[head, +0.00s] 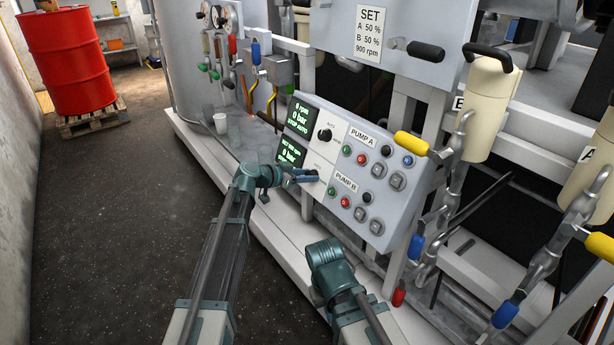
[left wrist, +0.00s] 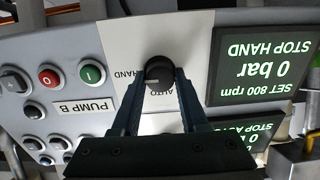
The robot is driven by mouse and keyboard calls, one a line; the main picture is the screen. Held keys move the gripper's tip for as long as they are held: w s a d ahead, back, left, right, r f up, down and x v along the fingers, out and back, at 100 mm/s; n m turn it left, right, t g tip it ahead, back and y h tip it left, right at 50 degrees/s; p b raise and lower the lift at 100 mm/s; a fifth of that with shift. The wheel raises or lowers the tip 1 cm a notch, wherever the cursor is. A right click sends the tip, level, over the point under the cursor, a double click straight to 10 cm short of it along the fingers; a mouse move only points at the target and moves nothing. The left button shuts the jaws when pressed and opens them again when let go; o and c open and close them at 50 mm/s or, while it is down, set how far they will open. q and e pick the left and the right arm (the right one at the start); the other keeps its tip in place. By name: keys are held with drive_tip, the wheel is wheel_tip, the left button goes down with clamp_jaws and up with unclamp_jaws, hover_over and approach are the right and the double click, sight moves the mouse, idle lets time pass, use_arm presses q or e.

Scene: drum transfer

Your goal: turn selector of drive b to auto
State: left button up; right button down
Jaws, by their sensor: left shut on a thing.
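The selector knob of pump B (left wrist: 157,73) is a round black knob on a white plate, with HAND and AUTO lettering around it. My left gripper (left wrist: 160,82) is shut on it, one finger on each side; the gripper also shows in the head view (head: 305,176) at the lower left of the control panel (head: 378,155). The PUMP B display (left wrist: 262,65) reads SET 800 rpm, 0 bar, STOP HAND. The exact knob pointer direction is hard to tell. My right arm shows low in the head view, but its gripper is not visible.
The PUMP A selector (head: 325,135) sits just above on the same panel, and the PUMP A display (head: 299,117) reads STOP AUTO. Pump buttons (head: 346,201) lie to the right. The dark floor at left is clear.

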use_arm(q)
clamp_jaws()
drive_tip(key=n, duration=0.3)
drive_tip(key=shift+n, duration=0.4)
drive_tip(key=n, duration=0.4)
drive_tip(key=shift+w+a+g, duration=0.1)
drive_tip(key=shift+g, duration=0.2)
drive_tip(key=n, duration=0.4)
drive_tip(key=shift+f+n, duration=0.1)
drive_tip(key=shift+n, duration=0.2)
drive_tip(key=shift+a+n+h+b, duration=0.1)
drive_tip(key=shift+n+h+b, duration=0.3)
drive_tip(key=shift+n, duration=2.1)
